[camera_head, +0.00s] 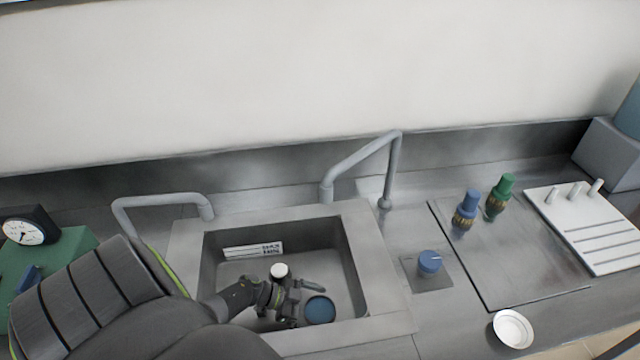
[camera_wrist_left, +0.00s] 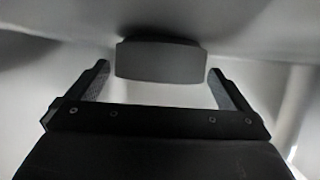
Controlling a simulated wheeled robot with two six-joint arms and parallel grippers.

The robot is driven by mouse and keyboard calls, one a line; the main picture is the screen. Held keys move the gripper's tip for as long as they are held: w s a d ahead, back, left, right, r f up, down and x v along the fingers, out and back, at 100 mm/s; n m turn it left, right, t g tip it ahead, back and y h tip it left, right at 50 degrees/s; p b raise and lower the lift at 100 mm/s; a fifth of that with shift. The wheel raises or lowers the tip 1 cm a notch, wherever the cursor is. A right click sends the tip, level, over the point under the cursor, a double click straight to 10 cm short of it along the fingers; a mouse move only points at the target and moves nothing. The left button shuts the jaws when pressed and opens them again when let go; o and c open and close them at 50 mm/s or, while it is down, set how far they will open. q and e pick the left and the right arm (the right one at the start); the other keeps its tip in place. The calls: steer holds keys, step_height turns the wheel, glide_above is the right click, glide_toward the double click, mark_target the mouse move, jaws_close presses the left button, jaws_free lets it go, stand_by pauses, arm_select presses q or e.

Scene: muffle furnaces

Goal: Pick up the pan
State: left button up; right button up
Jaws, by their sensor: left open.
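A round dark-blue thing (camera_head: 320,310), likely the pan, lies in the sink basin; I cannot make out its handle for sure. My left gripper (camera_head: 291,300) reaches down into the basin just left of it and hides part of the area. In the left wrist view, my left gripper (camera_wrist_left: 160,82) is open, with its fingers wide apart. A dark grey block with rounded edges (camera_wrist_left: 160,60) shows between and just beyond the fingertips, with a gap on each side. I cannot tell whether it is part of the pan. My right gripper is not in view.
The sink (camera_head: 385,305) has walls close around my left gripper. A white-topped item (camera_head: 280,270) is beside the gripper. A tall faucet (camera_head: 362,155) stands behind. Blue (camera_head: 465,212) and green (camera_head: 499,196) bottles, a blue knob (camera_head: 430,262) and a white dish (camera_head: 513,329) are right.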

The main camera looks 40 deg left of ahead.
mark_target(315, 313)
arm_select(q)
steer(key=shift+r, duration=0.1)
steer(key=c, duration=0.8)
steer(key=shift+c, duration=0.2)
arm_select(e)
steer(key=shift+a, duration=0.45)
arm_select(q)
steer(key=shift+a+r+p, duration=0.1)
steer(key=shift+r+p, duration=0.4)
steer(key=shift+r, duration=0.35)
step_height(315, 313, up, 8)
steer(key=p, duration=0.2)
steer(key=shift+r, duration=0.15)
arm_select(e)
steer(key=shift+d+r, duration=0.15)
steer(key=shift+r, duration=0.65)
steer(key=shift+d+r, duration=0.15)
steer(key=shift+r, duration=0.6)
